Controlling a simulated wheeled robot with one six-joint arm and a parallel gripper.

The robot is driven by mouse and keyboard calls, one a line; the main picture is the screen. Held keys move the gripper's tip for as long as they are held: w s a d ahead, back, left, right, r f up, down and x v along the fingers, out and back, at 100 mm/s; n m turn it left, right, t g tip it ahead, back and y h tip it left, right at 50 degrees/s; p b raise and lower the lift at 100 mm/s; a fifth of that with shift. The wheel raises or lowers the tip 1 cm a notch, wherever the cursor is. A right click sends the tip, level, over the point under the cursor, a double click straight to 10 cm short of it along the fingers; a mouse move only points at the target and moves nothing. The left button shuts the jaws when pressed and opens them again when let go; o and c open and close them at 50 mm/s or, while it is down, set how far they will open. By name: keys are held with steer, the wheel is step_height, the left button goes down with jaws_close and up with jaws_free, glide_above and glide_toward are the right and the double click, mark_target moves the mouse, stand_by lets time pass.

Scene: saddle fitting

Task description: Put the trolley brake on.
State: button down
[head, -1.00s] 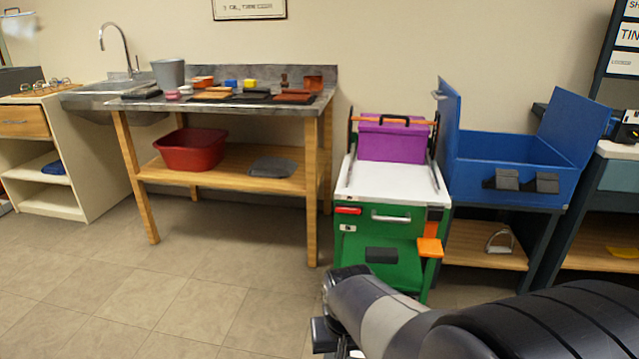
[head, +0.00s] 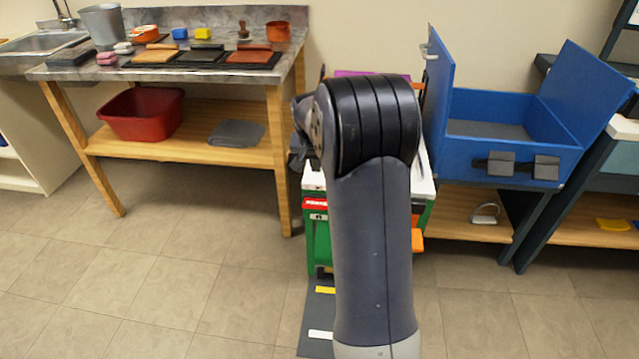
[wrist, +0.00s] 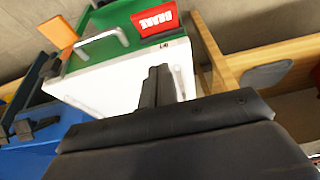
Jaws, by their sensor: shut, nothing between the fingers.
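The trolley (head: 318,245) is green with a white top and stands partly hidden behind my arm in the head view. In the wrist view its white top (wrist: 110,85) and green front appear turned over. A red panel with white lettering (wrist: 156,22) sits on the front, and shows in the head view (head: 315,203). An orange piece (wrist: 60,32) stands out at the front's other side, beside a metal handle (wrist: 100,42); I cannot tell whether it is the brake. My gripper (wrist: 158,75) is shut and empty, seen against the white top; contact is unclear.
A blue open box (head: 500,150) stands on the bench to the right. The work table (head: 283,150) with a red tub (head: 142,115) below is to the left. A dark floor strip (head: 316,335) with yellow and white marks lies before the trolley. The left floor is clear.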

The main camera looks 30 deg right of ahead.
steer(key=shift+f, duration=0.1)
steer(key=b, duration=0.3)
glide_above(318, 203)
steer(key=f, duration=0.9)
steer(key=shift+w+d+f, duration=0.2)
steer(key=shift+w+f, duration=0.15)
steer(key=shift+s+a+f, duration=0.2)
steer(key=shift+s+f, duration=0.05)
steer(key=shift+f, duration=0.3)
steer(key=shift+s+a+f, duration=0.15)
steer(key=shift+s+f, duration=0.1)
steer(key=shift+f, duration=0.25)
steer(key=shift+s+a+f, duration=0.15)
steer(key=shift+s+f, duration=0.05)
steer(key=shift+f, duration=0.3)
steer(key=shift+s+f+b, duration=0.1)
steer(key=shift+f+b, duration=0.1)
steer(key=shift+b, duration=0.45)
